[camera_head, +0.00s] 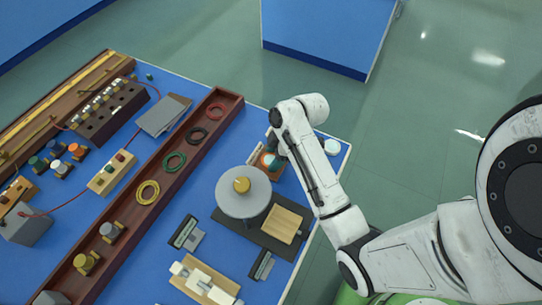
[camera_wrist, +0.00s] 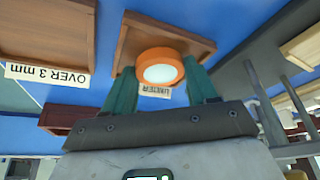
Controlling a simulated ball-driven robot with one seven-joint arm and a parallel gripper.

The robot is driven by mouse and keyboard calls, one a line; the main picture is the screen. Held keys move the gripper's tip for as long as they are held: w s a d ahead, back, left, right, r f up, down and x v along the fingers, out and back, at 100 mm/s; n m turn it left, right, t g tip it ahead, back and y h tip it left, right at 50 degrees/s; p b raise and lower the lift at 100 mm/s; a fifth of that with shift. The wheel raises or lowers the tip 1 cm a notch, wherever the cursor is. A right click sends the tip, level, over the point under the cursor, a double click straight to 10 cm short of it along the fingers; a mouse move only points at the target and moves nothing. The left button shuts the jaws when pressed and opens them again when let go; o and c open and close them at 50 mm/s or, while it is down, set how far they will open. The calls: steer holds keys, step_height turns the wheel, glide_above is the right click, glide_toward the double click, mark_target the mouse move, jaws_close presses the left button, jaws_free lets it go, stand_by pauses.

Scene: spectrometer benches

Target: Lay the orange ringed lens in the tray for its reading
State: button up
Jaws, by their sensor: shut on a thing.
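My gripper (camera_wrist: 162,92) has teal fingers shut on the orange ringed lens (camera_wrist: 160,55), which has a pale round face. In the wrist view the lens is in front of a brown wooden tray (camera_wrist: 194,43) whose upside-down label seems to read UNDER, partly hidden. Another wooden tray (camera_wrist: 45,40) stands to its left, labelled OVER 3 mm. In the head view my gripper (camera_head: 270,152) is over a small brown tray (camera_head: 274,174) near the bench's right edge, with the lens (camera_head: 268,161) low at it. I cannot tell whether lens and tray touch.
A grey disc with a brass knob (camera_head: 242,187) stands close by, beside a light wood block (camera_head: 285,224) on a dark base. A long dark-red trough (camera_head: 125,213) holds several coloured rings. A white round thing (camera_head: 332,147) is right of my arm.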

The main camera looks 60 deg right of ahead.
steer(key=shift+f, duration=0.15)
steer(key=o, duration=0.9)
steer(key=shift+c, duration=0.2)
steer(key=p+v, duration=0.3)
steer(key=v, duration=0.9)
